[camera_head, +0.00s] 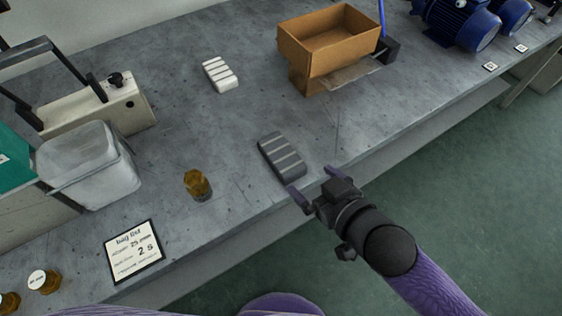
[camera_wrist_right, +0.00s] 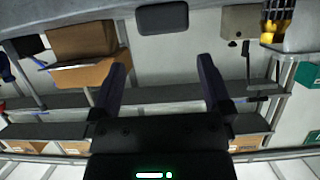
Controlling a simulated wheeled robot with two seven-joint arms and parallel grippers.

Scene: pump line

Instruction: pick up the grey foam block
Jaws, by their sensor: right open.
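The grey foam block (camera_head: 282,156), dark with lighter grooves across its top, lies flat on the grey bench near its front edge. My right gripper (camera_head: 313,184) is open and empty, with its two fingers spread just to the lower right of the block, apart from it. In the right wrist view a dark grey block (camera_wrist_right: 162,18), which looks like the foam block, shows beyond the open fingers of my right gripper (camera_wrist_right: 162,68). My left gripper is not in view.
A white grooved block (camera_head: 220,75) lies farther back on the bench (camera_head: 235,130). A cardboard box (camera_head: 327,50) stands behind. An amber jar (camera_head: 197,185), a sign card (camera_head: 133,251) and a clear bin (camera_head: 90,165) are to the left. The bench around the grey block is clear.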

